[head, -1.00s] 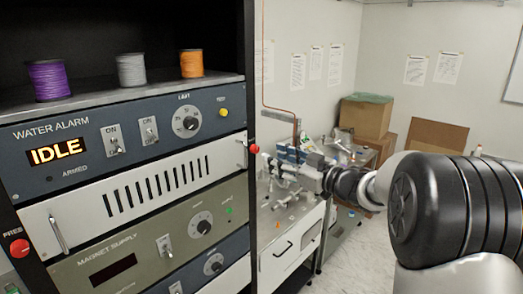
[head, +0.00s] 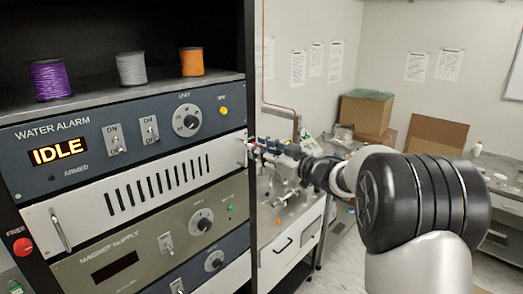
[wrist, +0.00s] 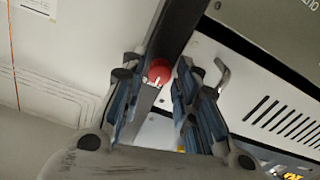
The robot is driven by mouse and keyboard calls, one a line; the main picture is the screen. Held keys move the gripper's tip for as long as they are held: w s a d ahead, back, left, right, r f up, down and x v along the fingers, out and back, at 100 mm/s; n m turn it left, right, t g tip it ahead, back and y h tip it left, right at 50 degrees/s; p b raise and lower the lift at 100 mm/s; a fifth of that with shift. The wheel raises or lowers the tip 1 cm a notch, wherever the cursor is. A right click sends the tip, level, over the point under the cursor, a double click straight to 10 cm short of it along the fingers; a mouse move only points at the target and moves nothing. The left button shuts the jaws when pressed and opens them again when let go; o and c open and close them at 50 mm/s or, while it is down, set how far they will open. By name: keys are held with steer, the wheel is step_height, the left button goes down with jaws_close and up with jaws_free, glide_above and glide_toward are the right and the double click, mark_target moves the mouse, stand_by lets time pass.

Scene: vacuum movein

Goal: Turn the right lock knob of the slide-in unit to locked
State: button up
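The slide-in unit (head: 150,190) is a white slotted panel seated in the rack, with a handle at each end. Its right lock knob is red and shows in the wrist view (wrist: 159,70), on the dark rack post beside the panel. White marks show on the knob's lower edge, too small to read. My gripper also shows at the rack's right edge in the head view (head: 256,147).
The left red knob (head: 21,246) sits on the left post under the word FREE. The unit's right handle (wrist: 218,75) is close to my right finger. The water alarm panel (head: 60,155) above reads IDLE; the magnet supply (head: 110,265) is below. A cluttered bench (head: 290,220) stands behind.

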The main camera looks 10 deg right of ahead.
jaws_close()
steer(key=shift+n+b, duration=7.2)
steer(key=shift+n, duration=1.7)
